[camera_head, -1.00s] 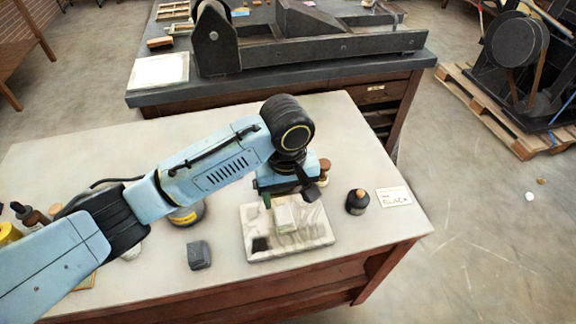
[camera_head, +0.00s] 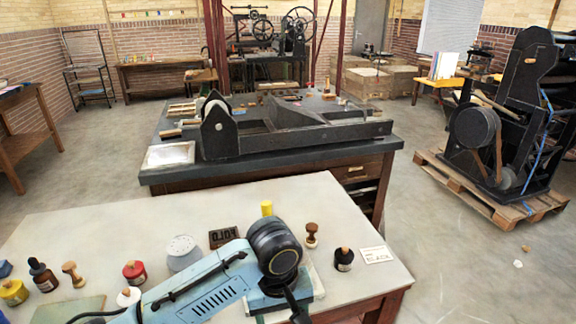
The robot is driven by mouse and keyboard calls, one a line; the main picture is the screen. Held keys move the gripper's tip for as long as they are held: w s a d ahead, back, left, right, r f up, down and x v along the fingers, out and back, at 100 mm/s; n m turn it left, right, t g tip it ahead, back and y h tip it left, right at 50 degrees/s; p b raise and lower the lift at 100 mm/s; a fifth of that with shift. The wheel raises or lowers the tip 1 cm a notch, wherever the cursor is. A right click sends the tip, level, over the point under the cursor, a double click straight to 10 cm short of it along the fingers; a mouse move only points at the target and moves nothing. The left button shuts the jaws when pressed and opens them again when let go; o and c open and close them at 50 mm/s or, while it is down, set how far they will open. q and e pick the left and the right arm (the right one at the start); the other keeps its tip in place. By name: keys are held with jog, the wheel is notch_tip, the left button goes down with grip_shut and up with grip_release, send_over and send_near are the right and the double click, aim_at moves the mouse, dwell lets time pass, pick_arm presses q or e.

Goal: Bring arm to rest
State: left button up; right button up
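My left arm (camera_head: 205,295) is pale blue and black and comes in from the bottom left over the near table (camera_head: 120,225). Its black wrist joint (camera_head: 275,250) stands over a pale slab (camera_head: 318,285). My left gripper (camera_head: 293,303) points down below the wrist, at the lower edge of the picture. Its fingertips are cut off or hidden, so I cannot see whether it is open or shut or holds anything. My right gripper is not in view.
A card (camera_head: 376,254) lies at right. A press table (camera_head: 270,170) stands behind.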

pick_arm(q)
jog(key=s+a+f+m+t+h, duration=0.1)
jog(key=s+a+f+m+h, duration=0.1)
jog(key=s+f+m+h, duration=0.3)
jog(key=s+a+f+t+y, duration=0.1)
jog(key=s+a+y, duration=0.2)
jog(key=s+a, duration=0.45)
jog(key=s+a+t+y, duration=0.15)
jog(key=s+a, duration=0.35)
jog(key=a, duration=0.6)
notch_tip(320, 180, down, 27)
jog(key=s+g, duration=0.2)
jog(key=s+a+f+y+b, duration=0.1)
jog(key=s+a+f, duration=0.2)
jog(key=s+f, duration=1.1)
jog(key=shift+s+a+f+g+b, duration=0.15)
jog(key=shift+s+f+g+b, duration=0.2)
jog(key=shift+s, duration=0.6)
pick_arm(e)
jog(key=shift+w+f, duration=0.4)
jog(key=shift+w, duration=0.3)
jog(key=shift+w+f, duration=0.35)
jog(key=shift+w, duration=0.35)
